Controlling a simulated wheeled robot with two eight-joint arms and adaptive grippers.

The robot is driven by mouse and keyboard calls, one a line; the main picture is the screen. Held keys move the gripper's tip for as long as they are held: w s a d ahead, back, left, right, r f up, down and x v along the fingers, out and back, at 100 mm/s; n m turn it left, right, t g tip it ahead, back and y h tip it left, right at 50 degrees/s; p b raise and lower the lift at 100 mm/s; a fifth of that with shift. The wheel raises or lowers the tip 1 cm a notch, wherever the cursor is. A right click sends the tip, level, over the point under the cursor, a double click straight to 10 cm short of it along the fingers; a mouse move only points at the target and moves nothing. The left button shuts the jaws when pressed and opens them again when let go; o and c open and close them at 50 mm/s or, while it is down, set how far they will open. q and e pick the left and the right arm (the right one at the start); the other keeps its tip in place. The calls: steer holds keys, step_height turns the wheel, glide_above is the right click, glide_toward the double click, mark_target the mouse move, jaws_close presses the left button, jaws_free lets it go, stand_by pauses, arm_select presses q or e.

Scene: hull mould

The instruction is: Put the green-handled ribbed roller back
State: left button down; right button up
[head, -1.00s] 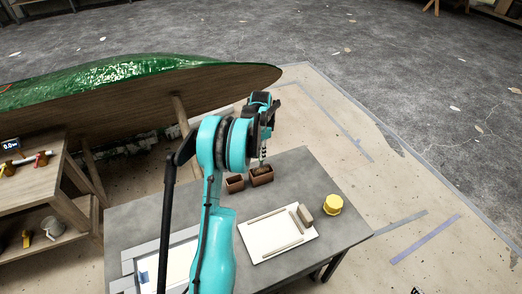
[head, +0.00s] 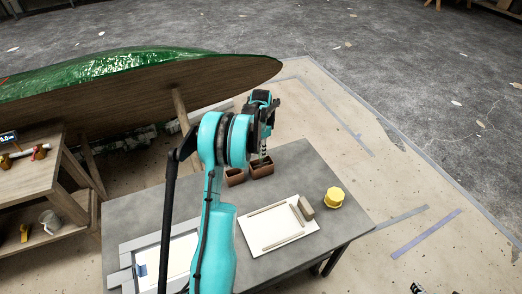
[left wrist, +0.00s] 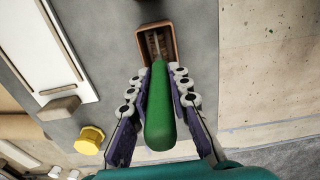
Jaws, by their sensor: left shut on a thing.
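The green-handled ribbed roller (left wrist: 160,112) shows in the left wrist view, its green handle lying lengthwise between my left fingers. Its far end points into an open brown box (left wrist: 143,44), where ribbed brown shapes show; I cannot tell whether they belong to the roller or touch the box floor. My left gripper (left wrist: 161,95) is shut on the handle. In the head view my left gripper (head: 263,150) is over the larger brown box (head: 262,171) at the table's back edge, and the roller is mostly hidden there. My right gripper is not in view.
The grey table (head: 330,172) also holds a white board (head: 280,232) with strips and a block (head: 306,207), and a yellow pot (head: 334,197). A green boat hull (head: 130,75) lies behind.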

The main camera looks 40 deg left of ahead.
arm_select(q)
steer(key=shift+f, duration=0.2)
steer(key=shift+f+b, duration=0.45)
steer(key=shift+r, duration=0.1)
steer(key=c, duration=1.3)
jaws_free()
steer(key=shift+c, duration=0.2)
step_height(320, 180, up, 12)
